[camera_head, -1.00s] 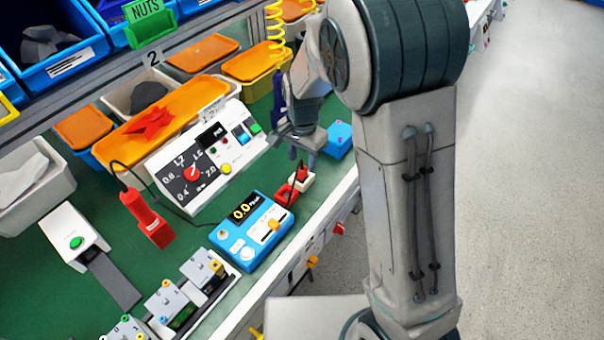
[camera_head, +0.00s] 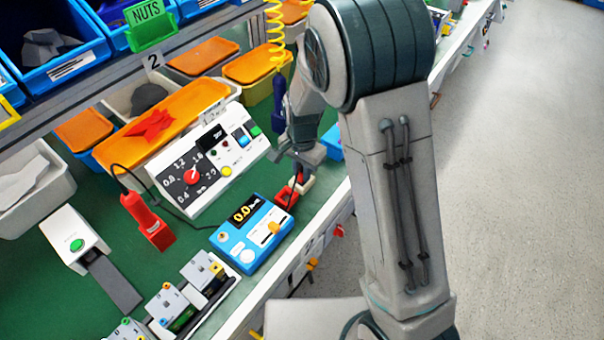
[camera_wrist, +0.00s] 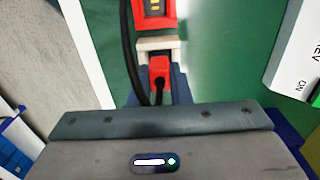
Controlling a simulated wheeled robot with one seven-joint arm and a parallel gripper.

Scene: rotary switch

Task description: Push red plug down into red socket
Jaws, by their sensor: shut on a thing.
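The red plug (camera_wrist: 159,70) with a black cable sits between my gripper's dark fingers in the wrist view. My gripper (camera_wrist: 160,90) is shut on it. The plug is at the near edge of a pale block (camera_wrist: 158,44); whether it rests in the block or is raised from it, I cannot tell. The red socket (camera_wrist: 155,14) with yellow contacts lies just beyond the block. In the head view my gripper (camera_head: 299,176) is low over the pale block (camera_head: 308,184) and hides most of the plug. The red socket (camera_head: 284,196) is just left of it.
A blue meter (camera_head: 250,232) stands left of the socket, with a black cable nearby. A white panel with a red knob (camera_head: 192,177) is behind it. A red handheld tool (camera_head: 147,220) is farther left. The table's front edge (camera_head: 318,243) is close by.

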